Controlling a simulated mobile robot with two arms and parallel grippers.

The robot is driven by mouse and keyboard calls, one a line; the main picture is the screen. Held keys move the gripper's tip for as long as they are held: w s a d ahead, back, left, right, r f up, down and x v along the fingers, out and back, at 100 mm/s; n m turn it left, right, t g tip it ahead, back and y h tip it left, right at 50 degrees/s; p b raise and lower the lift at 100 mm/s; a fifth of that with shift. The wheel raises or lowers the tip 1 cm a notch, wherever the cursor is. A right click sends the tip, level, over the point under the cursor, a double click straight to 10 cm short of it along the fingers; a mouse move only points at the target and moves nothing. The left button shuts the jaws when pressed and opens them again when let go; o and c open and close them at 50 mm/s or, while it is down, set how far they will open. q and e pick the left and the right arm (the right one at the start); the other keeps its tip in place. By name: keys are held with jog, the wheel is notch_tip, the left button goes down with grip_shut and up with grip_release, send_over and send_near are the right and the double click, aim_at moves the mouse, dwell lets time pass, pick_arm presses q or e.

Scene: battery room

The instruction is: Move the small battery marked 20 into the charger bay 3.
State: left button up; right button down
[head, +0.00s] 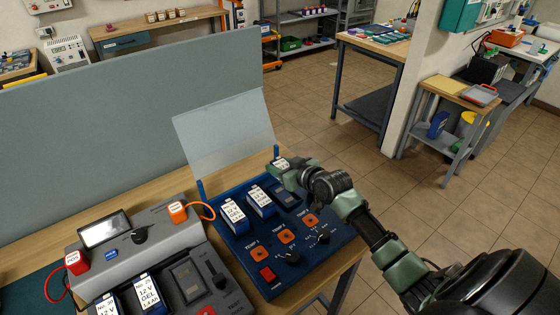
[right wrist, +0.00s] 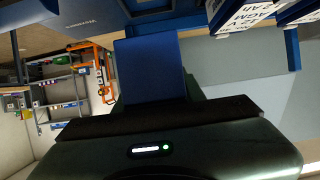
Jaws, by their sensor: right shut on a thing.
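My right gripper (head: 290,174) is shut on a small blue battery with a white top label (head: 281,162); its marking is too small to read. In the right wrist view the battery's blue side (right wrist: 150,70) sticks out beyond the jaws. The blue charger (head: 238,259) stands on the bench with its clear lid (head: 225,132) raised. Two of its bays hold batteries (head: 233,216) (head: 260,201). The right-hand bay (head: 287,197), in the column of TEMP 3, looks dark and empty. The held battery is above and behind that bay. My left gripper is not in view.
A grey tester (head: 147,242) with a screen and cables stands left of the charger. Two more batteries (head: 107,304) (head: 149,293) stand upright at the tester's front. A grey partition (head: 120,130) rises behind the bench. Open floor lies to the right.

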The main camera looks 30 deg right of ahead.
jog(key=shift+f+b, duration=1.8)
jog(key=shift+f, duration=0.1)
jog(key=shift+f+b, duration=0.35)
jog(key=shift+f, duration=0.05)
jog(key=shift+a+f+b, duration=0.1)
jog(key=shift+f+b, duration=0.2)
jog(key=shift+b, duration=0.05)
jog(key=shift+p, duration=0.4)
jog(key=shift+f+b, duration=0.4)
jog(key=shift+f, duration=0.15)
